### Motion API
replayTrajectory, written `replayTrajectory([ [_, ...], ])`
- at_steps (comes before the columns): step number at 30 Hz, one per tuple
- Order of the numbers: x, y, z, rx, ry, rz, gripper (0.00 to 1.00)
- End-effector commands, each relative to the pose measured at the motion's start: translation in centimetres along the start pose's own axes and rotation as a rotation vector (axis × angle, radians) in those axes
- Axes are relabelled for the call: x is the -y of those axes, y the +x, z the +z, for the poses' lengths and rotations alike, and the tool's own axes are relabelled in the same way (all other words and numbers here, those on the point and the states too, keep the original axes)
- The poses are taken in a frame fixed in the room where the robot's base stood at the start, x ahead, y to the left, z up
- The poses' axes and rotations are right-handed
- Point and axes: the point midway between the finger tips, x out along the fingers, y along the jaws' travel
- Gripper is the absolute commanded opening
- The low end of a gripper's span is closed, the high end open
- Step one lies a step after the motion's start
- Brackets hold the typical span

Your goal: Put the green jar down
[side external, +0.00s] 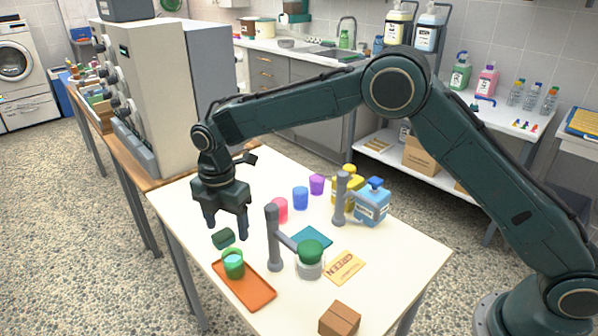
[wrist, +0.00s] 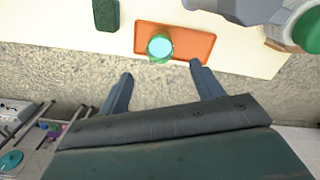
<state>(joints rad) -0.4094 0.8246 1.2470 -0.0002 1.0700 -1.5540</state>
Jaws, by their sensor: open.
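A translucent green jar (side external: 233,264) stands upright on an orange tray (side external: 259,294) near the table's front left edge. In the wrist view the jar (wrist: 160,47) shows from above, with a pale top, on the tray (wrist: 200,45). My gripper (side external: 227,232) is open and points down above the table, behind the jar in the side view. In the wrist view nothing is between its fingertips (wrist: 161,70), and the jar lies just beyond them. A clear container with a green top (side external: 310,251) stands by a grey post, near a card reading "GREEN" (side external: 344,267).
A dark green block (side external: 223,238) lies beside the tray. Two grey posts (side external: 273,238) rise from the table. Red, blue and purple cups (side external: 300,197) and yellow and blue bottles (side external: 371,205) stand behind. A brown box (side external: 339,319) is at the front corner.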

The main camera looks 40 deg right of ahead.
Motion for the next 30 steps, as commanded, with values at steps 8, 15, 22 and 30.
replayTrajectory([
  [8,0.2,-0.5,0.2,0.000,0.017,0.005,0.66],
  [15,1.8,-4.0,1.7,-0.002,0.138,0.039,0.66],
  [22,5.3,-9.3,4.1,-0.011,0.355,0.093,0.66],
  [30,10.8,-14.7,6.5,-0.032,0.627,0.161,0.66],
])
